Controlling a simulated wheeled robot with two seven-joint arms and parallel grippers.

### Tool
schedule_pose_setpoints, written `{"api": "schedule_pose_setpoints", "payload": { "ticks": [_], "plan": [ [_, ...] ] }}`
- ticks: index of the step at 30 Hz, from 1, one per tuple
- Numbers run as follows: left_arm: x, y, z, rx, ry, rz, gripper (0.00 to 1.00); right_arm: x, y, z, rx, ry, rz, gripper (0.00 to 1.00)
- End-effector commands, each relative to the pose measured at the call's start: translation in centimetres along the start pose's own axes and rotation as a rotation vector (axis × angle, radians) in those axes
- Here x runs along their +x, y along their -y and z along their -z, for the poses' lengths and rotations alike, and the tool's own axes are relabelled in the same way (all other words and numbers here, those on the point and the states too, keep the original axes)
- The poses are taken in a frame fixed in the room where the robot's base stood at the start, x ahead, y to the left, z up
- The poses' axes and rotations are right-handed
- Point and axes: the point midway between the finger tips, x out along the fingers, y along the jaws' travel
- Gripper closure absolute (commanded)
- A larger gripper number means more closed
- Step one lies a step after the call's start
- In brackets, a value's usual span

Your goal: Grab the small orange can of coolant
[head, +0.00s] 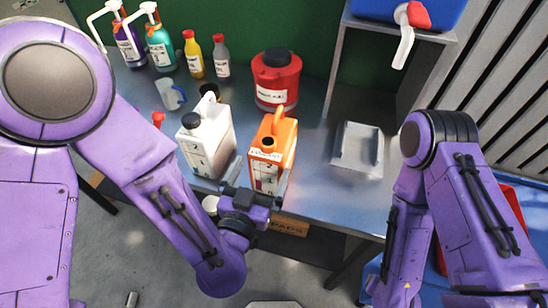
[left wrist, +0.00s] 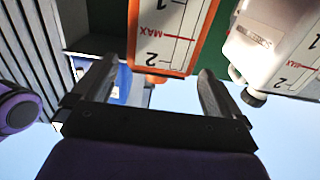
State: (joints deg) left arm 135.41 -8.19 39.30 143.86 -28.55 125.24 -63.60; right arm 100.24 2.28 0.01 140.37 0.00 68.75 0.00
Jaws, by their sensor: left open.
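In the left wrist view my left gripper (left wrist: 157,68) is open, and the can shows just beyond and between the fingertips. Contact cannot be told. My right arm shows at right, but its gripper is out of view.
A white canister (head: 207,140) stands close at the can's left, also in the left wrist view (left wrist: 265,45). A red can (head: 277,80) stands behind, and a metal tray (head: 357,150) lies to the right.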

Motion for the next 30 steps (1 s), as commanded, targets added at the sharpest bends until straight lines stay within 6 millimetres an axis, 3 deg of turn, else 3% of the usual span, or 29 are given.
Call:
{"api": "schedule_pose_setpoints", "payload": {
  "ticks": [1,2,4,8,15,24,26,30],
  "plan": [
    [0.6,0.1,-0.9,-0.007,-0.005,0.005,0.00,1.7,0.1,-0.7,0.000,0.000,0.000,0.32],
    [0.9,0.2,-0.8,-0.008,-0.005,0.004,0.00,2.1,0.2,-0.9,0.000,0.000,0.000,0.32],
    [2.1,0.1,0.3,-0.006,0.000,0.003,0.00,0.3,0.0,-0.1,0.000,0.001,0.000,0.32],
    [3.5,0.1,0.2,-0.004,0.001,0.003,0.00,-0.1,0.0,0.1,0.000,-0.001,0.000,0.32],
    [7.6,0.2,0.3,-0.005,0.001,0.004,0.00,-1.8,-0.2,0.7,0.000,0.000,0.000,0.32],
    [8.6,0.2,-0.1,-0.002,0.002,0.002,0.00,-1.8,-0.2,0.7,0.000,0.000,0.000,0.32],
    [8.6,0.2,-0.1,-0.002,0.002,0.002,0.16,-1.8,-0.2,0.7,0.000,0.000,0.000,0.32],
    [8.6,0.2,-0.1,-0.002,0.002,0.001,0.62,-1.8,-0.2,0.7,0.000,0.000,0.000,0.32]
  ]
}}
